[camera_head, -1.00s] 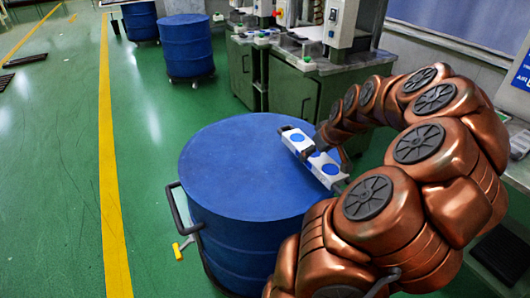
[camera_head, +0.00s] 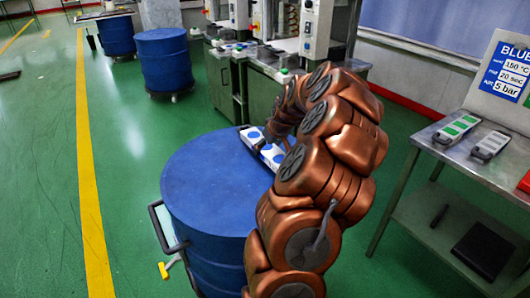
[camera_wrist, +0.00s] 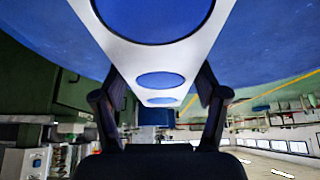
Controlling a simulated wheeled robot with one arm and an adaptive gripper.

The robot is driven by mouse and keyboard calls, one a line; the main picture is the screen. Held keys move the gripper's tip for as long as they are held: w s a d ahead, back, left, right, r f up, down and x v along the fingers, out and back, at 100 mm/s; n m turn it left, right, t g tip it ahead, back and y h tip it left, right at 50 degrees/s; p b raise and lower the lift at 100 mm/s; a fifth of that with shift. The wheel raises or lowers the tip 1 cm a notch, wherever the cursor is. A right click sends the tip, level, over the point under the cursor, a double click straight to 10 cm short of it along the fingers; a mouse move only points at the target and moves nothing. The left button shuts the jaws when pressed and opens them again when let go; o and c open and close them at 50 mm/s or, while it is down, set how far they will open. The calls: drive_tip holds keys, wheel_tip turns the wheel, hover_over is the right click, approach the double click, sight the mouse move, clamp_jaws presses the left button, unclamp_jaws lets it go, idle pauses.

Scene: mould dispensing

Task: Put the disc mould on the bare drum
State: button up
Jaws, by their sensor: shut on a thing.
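The disc mould (camera_head: 263,147) is a white bar with a row of blue discs. My gripper (camera_wrist: 160,90) is shut on it, with one finger on each side of the bar in the wrist view (camera_wrist: 199,52). In the head view the mould is over the far right edge of the near blue drum (camera_head: 205,185); I cannot tell whether it touches the top. The visible part of that drum's top is bare. My arm hides the drum's right side and most of the gripper. Behind stand another blue drum (camera_head: 166,60) with a bare top and a farther one (camera_head: 116,37).
A metal table (camera_head: 455,172) at the right carries a green-marked mould (camera_head: 456,129), a grey one (camera_head: 489,145) and a BLUE sign (camera_head: 505,70). Grey-green machine cabinets (camera_head: 275,97) stand behind the near drum.

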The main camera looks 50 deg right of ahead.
sight(265, 152)
drive_tip(key=shift+w+d, duration=0.25)
drive_tip(key=shift+w, duration=0.5)
drive_tip(key=shift+f, duration=1.7)
drive_tip(key=shift+f, duration=0.15)
drive_tip(key=o, duration=1.8)
drive_tip(key=shift+s, duration=0.1)
